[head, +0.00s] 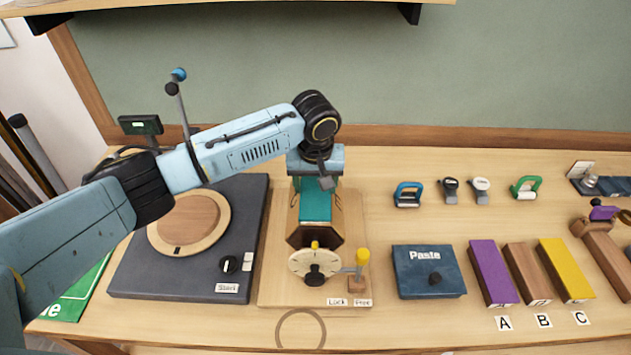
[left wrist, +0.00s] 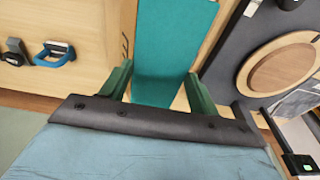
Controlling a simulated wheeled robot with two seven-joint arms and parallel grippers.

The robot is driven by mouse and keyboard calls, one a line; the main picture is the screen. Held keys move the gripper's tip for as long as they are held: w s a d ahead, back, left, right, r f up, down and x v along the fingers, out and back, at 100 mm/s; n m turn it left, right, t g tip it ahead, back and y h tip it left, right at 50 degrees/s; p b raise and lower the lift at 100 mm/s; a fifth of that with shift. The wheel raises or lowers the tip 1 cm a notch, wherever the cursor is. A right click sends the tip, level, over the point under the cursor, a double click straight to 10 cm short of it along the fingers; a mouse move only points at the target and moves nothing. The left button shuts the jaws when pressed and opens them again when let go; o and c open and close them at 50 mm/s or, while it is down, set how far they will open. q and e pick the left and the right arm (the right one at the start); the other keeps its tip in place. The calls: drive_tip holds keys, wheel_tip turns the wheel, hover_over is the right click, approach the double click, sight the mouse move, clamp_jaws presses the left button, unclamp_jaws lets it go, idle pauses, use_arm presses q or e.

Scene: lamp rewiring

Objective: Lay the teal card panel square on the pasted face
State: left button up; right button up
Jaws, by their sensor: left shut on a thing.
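The teal card panel (head: 316,208) lies along the upper face of a hexagonal wooden body (head: 314,234), or just above it; I cannot tell whether they touch. My left gripper (head: 317,188) is over the panel's far part, pointing down, shut on it. In the left wrist view the teal panel (left wrist: 175,40) runs between the green fingers of my left gripper (left wrist: 160,88). The panel looks roughly in line with the body's long side. The pasted face is hidden under it. My right gripper is not in view.
The body sits on a wooden board with a dial (head: 314,264) and a yellow-knobbed lever (head: 361,262) by Lock and Free labels. A dark turntable base (head: 150,275) stands left. The Paste box (head: 428,272) and purple (head: 493,273), brown and yellow (head: 566,270) blocks stand right.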

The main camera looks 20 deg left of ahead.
sight(316, 198)
use_arm(q)
drive_tip(key=o, duration=0.9)
drive_tip(key=shift+c, duration=0.2)
drive_tip(key=shift+o, duration=0.5)
wheel_tip(316, 198, up, 12)
drive_tip(key=s, duration=0.1)
drive_tip(key=shift+s+d, duration=0.3)
